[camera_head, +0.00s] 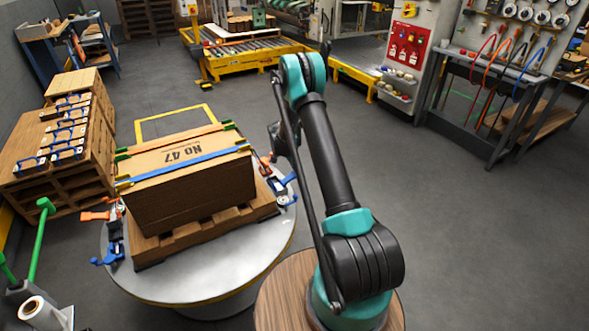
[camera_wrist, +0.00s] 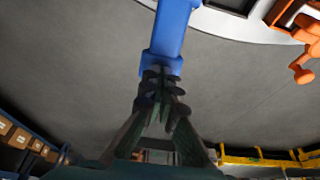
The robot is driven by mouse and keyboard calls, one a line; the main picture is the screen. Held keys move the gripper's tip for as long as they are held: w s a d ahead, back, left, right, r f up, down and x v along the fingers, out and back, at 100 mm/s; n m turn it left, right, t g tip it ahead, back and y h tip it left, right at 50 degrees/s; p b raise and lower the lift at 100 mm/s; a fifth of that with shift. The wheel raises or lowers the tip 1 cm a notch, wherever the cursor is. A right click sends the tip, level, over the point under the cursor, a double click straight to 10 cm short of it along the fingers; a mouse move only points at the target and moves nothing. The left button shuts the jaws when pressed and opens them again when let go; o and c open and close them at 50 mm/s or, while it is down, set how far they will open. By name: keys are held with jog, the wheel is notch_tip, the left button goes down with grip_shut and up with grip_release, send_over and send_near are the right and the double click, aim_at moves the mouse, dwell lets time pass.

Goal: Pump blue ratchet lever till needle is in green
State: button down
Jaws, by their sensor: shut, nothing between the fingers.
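A brown box marked No 47 (camera_head: 188,178) sits on a pallet on a round grey table (camera_head: 232,262). A blue strap (camera_head: 190,165) and an orange strap (camera_head: 172,140) cross its top. A blue lever (camera_head: 287,182) sticks out at the right side of the box. In the wrist view a blue lever (camera_wrist: 170,35) comes down from the top edge. My gripper (camera_wrist: 161,78) is shut and empty, its tips at the lever's lower end; I cannot tell whether they touch. The gauge needle cannot be made out.
Another ratchet with an orange lever (camera_head: 95,215) and a blue lever (camera_head: 108,254) is at the left of the box. An orange part (camera_wrist: 307,45) is at the right in the wrist view. Grey floor (camera_head: 470,230) lies open to the right.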

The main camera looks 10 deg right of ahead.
aim_at(299, 173)
jog(key=shift+w+d+f+g+y, duration=0.2)
jog(key=shift+d+f+g+y, duration=0.2)
jog(key=shift+d+f+y, duration=0.55)
jog(key=shift+w+f+g+y, duration=0.1)
jog(key=shift+f+g+y, duration=0.35)
jog(key=shift+y, duration=0.6)
jog(key=shift+d+f, duration=0.1)
jog(key=shift+f, duration=0.4)
jog(key=shift+d+f, duration=0.1)
notch_tip(299, 173, up, 14)
jog(key=d, duration=0.1)
jog(key=shift+w+d, duration=0.15)
jog(key=shift+w, duration=0.1)
jog(key=c, duration=2.3)
grip_release()
